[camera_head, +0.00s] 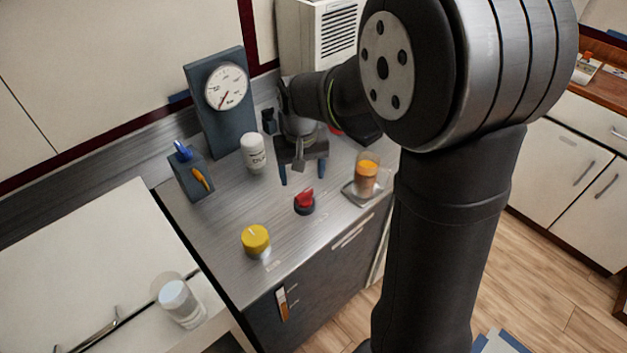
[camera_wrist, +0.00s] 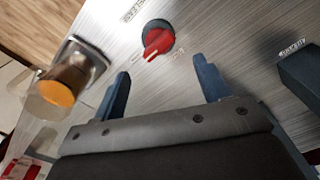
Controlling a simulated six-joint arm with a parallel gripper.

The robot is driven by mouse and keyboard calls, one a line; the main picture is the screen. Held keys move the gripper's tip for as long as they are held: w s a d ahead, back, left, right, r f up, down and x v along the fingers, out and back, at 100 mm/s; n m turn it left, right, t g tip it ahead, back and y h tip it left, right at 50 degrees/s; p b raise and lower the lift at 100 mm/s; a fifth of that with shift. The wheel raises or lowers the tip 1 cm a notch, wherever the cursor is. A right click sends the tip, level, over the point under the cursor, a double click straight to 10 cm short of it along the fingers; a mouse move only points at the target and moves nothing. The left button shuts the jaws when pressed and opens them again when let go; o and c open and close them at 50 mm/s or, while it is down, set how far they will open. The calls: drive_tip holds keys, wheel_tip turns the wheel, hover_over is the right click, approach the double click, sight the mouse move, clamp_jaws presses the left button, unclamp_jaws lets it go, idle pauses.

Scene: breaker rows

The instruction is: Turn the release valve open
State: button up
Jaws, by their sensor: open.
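A red rotary knob on a round dark base (camera_head: 305,199) stands on the brushed-metal console top, taken here as the release valve. The wrist view shows the red knob (camera_wrist: 157,40) with its bar pointing toward the lower left. White marks lie around its base, and a printed label beside it is hard to read. My gripper (camera_head: 302,176) is open, fingers pointing down, above and slightly behind the knob. In the wrist view my gripper (camera_wrist: 160,70) has its two blue fingers spread either side below the knob, with nothing between them.
A glass of orange drink (camera_head: 366,175) stands on a square coaster right of the knob. A white bottle (camera_head: 253,152), a switch box (camera_head: 191,172) and a gauge panel (camera_head: 226,87) stand behind left.

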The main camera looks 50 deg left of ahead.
sight(304, 193)
wheel_tip(304, 193, up, 12)
drive_tip(key=f+n, duration=0.1)
drive_tip(key=n, duration=0.5)
drive_tip(key=f, duration=1.6)
drive_tip(key=shift+s+d+f, duration=0.15)
drive_tip(key=shift+d+f, duration=0.15)
drive_tip(key=shift+d, duration=0.05)
drive_tip(key=shift+c, duration=0.2)
drive_tip(key=c, duration=0.9)
